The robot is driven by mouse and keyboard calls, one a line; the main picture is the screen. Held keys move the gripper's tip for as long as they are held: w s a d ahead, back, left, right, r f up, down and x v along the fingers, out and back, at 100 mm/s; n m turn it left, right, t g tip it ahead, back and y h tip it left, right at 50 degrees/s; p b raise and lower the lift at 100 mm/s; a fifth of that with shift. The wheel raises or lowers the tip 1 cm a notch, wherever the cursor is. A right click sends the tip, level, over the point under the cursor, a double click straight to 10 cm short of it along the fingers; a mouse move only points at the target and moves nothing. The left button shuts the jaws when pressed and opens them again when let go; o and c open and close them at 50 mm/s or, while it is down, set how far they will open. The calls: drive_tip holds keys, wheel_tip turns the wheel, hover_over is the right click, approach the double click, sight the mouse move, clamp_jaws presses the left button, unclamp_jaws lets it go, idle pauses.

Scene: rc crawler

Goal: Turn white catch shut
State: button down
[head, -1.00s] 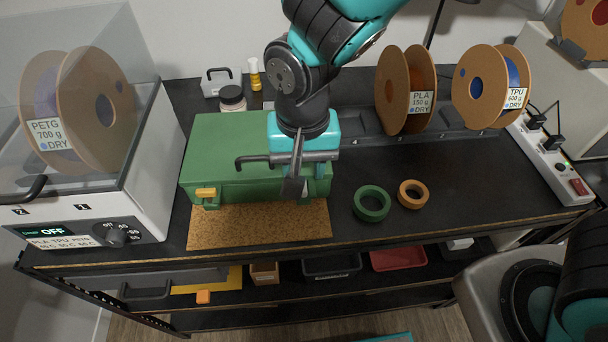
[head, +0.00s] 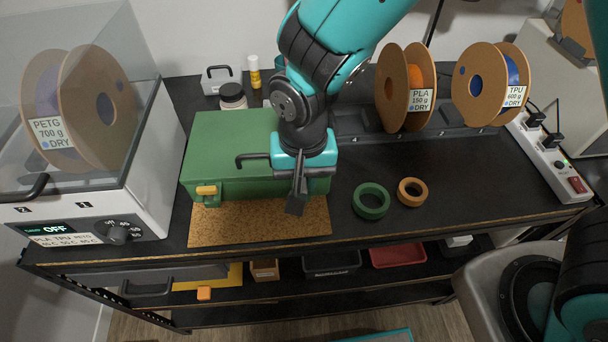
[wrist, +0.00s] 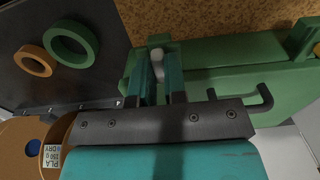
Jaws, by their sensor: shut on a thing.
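The white catch (wrist: 157,54) shows at the case's edge, between the tips of my gripper (wrist: 159,70). My gripper is shut on it at the front right of the case. In the head view my gripper (head: 296,207) hides the catch. I cannot tell exactly how far the catch is turned. A yellow catch (head: 206,190) is on the front left of the case, and the dark handle (head: 250,160) is between them.
The cork mat (head: 250,225) lies before the case. Green (head: 371,201) and orange (head: 411,192) rings lie to the right on the black bench. A dryer box (head: 130,190) stands close on the left. Spools (head: 394,85) stand at the back right.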

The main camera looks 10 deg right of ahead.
drive_tip(key=shift+n, duration=1.4)
drive_tip(key=c, duration=1.2)
unclamp_jaws()
drive_tip(key=shift+o, duration=0.2)
